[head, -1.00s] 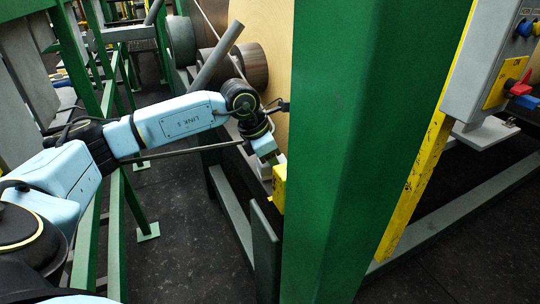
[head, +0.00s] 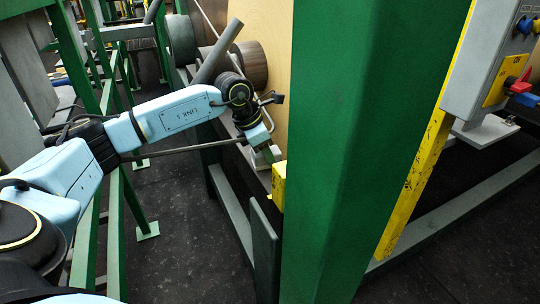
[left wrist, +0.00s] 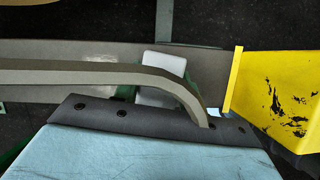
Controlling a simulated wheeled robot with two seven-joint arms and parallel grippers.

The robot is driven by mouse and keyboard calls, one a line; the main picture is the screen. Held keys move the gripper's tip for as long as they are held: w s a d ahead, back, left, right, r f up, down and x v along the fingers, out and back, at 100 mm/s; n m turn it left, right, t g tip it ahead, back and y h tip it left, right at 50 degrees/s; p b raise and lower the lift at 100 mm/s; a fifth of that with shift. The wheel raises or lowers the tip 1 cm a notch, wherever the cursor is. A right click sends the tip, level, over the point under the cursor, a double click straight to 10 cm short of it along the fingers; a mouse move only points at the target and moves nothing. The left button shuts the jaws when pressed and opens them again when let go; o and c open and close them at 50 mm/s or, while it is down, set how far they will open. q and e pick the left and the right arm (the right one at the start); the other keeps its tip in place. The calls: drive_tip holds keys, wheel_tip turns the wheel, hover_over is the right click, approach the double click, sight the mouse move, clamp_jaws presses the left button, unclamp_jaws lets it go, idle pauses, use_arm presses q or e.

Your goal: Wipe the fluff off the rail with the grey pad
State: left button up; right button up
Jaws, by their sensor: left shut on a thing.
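My left gripper (head: 264,150) is at the rail, just left of a yellow block (head: 279,185). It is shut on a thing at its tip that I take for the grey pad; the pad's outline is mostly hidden. In the left wrist view the grey rail (left wrist: 60,50) runs across the picture. A pale, whitish patch (left wrist: 163,66) shows on or over it, partly behind a curved grey-brown bar; I cannot tell whether it is fluff or part of the pad. The yellow block (left wrist: 275,90) stands at the right there. My right gripper is not in view.
A thick green post (head: 335,150) stands close to the right of the gripper. Rollers (head: 250,65) and a grey bar (head: 216,52) are above and behind it. A grey upright plate (head: 264,250) is below. A control box (head: 490,60) hangs at the right.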

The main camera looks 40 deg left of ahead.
use_arm(q)
drive_tip(key=shift+w+a+f, duration=0.1)
drive_tip(key=shift+w+a, duration=0.35)
drive_tip(key=shift+a, duration=0.45)
drive_tip(key=shift+w+a+r, duration=0.1)
drive_tip(key=shift+w+a, duration=0.4)
drive_tip(key=shift+a, duration=0.35)
drive_tip(key=shift+w+a+f, duration=0.1)
drive_tip(key=shift+w+a, duration=0.35)
drive_tip(key=shift+a, duration=0.45)
drive_tip(key=shift+w+a, duration=0.4)
drive_tip(key=shift+a, duration=0.4)
drive_tip(key=shift+w+a, duration=0.35)
drive_tip(key=shift+a, duration=0.4)
wheel_tip(320, 180, up, 6)
drive_tip(key=p, duration=0.5)
drive_tip(key=shift+r, duration=0.2)
drive_tip(key=shift+f, duration=0.1)
wheel_tip(320, 180, up, 3)
drive_tip(key=p, duration=0.3)
drive_tip(key=shift+f, duration=0.1)
